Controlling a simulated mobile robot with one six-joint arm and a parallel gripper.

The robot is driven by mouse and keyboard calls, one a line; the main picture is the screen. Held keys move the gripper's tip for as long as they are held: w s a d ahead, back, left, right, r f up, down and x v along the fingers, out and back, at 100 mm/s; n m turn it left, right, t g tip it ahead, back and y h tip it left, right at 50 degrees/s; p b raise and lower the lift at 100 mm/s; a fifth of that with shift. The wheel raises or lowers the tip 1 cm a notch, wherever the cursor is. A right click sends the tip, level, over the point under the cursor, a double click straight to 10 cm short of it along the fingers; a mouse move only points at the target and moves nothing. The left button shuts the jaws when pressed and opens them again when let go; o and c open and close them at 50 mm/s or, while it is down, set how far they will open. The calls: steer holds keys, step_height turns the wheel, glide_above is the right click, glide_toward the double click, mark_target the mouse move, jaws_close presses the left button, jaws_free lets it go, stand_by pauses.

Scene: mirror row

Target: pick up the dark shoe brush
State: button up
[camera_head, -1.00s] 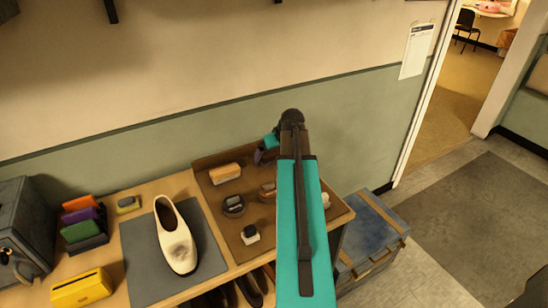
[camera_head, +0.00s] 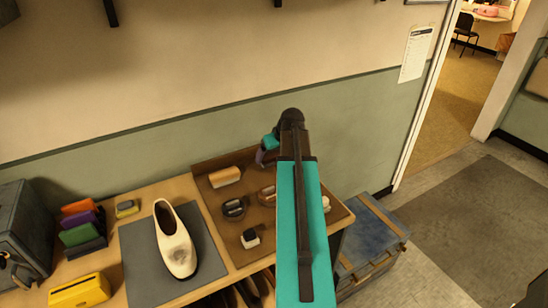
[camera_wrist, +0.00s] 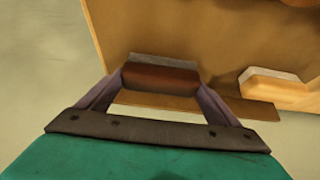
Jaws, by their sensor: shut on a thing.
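The dark shoe brush (camera_wrist: 160,77) shows in the wrist view, with a reddish-brown back and a grey strip along its far side. My gripper (camera_wrist: 160,84) is shut on it, with one purple finger at each end. In the head view my gripper (camera_head: 264,153) is over the back part of the brown tray (camera_head: 214,206), partly behind my arm. The held brush cannot be made out there. I cannot tell whether it is clear of the tray.
A light wooden brush (camera_wrist: 274,88) lies right of the held one in the wrist view. Tins and a bottle (camera_head: 250,238) stand on the tray. A white shoe (camera_head: 175,240) lies on a grey mat (camera_head: 140,270). The wall is close behind; a blue chest (camera_head: 368,240) stands at right.

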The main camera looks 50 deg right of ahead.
mark_target(274, 154)
steer(key=shift+r+b, duration=1)
steer(key=shift+r, duration=3.35)
steer(key=o, duration=0.5)
steer(key=c, duration=0.3)
steer(key=shift+c, duration=0.2)
steer(key=shift+s+f, duration=0.1)
steer(key=shift+s, duration=0.05)
